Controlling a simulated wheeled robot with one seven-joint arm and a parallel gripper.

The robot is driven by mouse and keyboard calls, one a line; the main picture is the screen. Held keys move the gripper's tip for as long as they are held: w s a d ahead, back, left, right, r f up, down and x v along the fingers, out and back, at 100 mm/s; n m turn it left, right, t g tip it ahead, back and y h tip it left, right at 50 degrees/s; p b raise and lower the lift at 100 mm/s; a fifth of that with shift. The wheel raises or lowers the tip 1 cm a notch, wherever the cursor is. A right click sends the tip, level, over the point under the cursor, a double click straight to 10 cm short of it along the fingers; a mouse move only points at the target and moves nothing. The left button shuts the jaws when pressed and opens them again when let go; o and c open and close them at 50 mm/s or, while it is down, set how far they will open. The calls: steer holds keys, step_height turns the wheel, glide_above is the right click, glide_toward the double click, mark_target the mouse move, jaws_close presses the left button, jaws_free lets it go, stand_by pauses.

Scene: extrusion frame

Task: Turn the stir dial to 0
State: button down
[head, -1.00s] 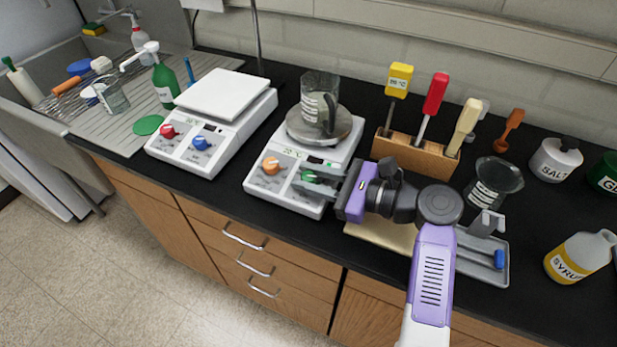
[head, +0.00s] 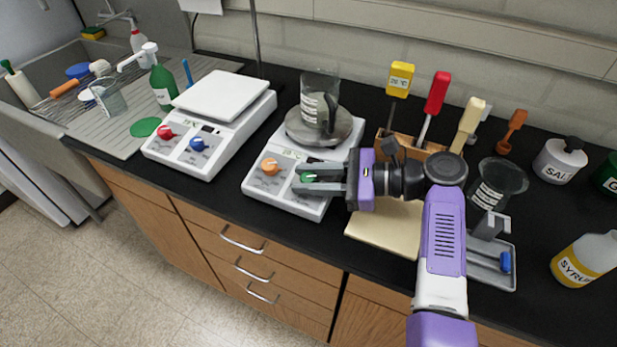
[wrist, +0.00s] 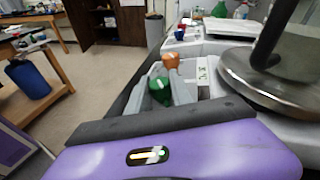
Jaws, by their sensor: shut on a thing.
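The middle hotplate (head: 258,200) has an orange dial (head: 270,166) at its front left and a green dial (head: 307,177) to the right of it. I cannot read which one is labelled stir. My gripper (head: 303,178) reaches in from the right and is shut on the green dial, one finger on the far side and one on the near side. In the wrist view the green dial (wrist: 160,90) sits between the fingers, with a pale mark on its face. The orange dial (wrist: 171,61) stands just beyond, clear of the fingers.
A glass beaker (head: 320,98) stands on the hotplate's round top. A second hotplate (head: 190,165) with red and blue dials is to the left. A wooden holder (head: 433,147) with several handled tools, a tan board (head: 385,232) and a grey tray (head: 487,266) lie to the right.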

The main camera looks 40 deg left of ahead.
steer(key=c, duration=1.1)
jaws_free()
steer(key=shift+c, duration=0.2)
steer(key=shift+d, duration=0.1)
steer(key=shift+b+v, duration=0.5)
steer(key=shift+v, duration=3.3)
steer(key=shift+f, duration=0.1)
